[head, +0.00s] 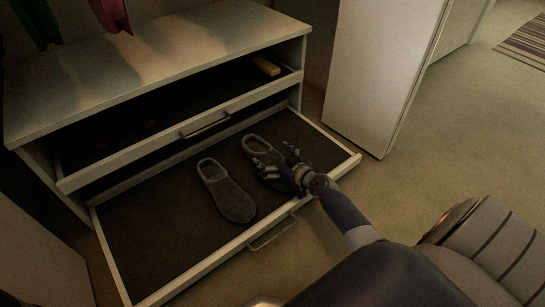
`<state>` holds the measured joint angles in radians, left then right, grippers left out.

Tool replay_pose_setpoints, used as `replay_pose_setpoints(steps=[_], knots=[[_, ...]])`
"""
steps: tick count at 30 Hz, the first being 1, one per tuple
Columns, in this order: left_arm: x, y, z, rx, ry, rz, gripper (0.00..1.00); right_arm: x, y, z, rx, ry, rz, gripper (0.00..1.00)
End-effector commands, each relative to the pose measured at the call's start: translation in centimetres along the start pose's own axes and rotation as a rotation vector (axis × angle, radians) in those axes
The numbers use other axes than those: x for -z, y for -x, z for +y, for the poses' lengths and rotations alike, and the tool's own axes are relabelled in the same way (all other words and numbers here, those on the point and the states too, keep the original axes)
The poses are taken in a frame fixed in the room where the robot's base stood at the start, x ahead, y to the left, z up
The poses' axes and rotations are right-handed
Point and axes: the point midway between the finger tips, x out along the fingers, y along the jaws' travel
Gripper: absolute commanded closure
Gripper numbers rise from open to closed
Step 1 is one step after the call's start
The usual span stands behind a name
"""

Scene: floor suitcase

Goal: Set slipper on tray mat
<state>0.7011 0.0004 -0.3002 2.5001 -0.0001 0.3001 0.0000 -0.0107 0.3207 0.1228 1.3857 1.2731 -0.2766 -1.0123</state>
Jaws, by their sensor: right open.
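Two grey slippers lie in the pulled-out lower drawer. The left slipper (228,193) lies clear, its opening toward the back. The right slipper (256,145) is partly hidden behind my right gripper (274,161). This gripper is open, its fingers spread over the right slipper; whether they touch it I cannot tell. The dark mat (150,230) covers the drawer floor, and both slippers rest on it. My left gripper is not in view.
The upper drawer (205,117) is also partly open above, with a small yellowish object (266,66) inside. A white panel (375,70) stands behind on the right. The left part of the lower drawer is bare.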

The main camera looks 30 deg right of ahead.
Motion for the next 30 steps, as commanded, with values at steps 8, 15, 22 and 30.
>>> replay_pose_setpoints(steps=[8, 15, 22, 30], knots=[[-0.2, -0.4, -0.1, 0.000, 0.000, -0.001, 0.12, 0.1, 0.2, 0.0, 0.001, -0.001, -0.006, 0.09], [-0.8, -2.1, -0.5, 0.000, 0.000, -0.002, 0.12, 1.0, 2.4, 0.0, 0.001, 0.002, -0.008, 0.09], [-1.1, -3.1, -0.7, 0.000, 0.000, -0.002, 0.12, 1.1, 7.1, 0.0, 0.001, 0.002, -0.006, 0.09], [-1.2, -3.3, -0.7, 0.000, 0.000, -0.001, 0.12, 1.0, 11.1, 0.0, 0.001, 0.001, -0.003, 0.09]])
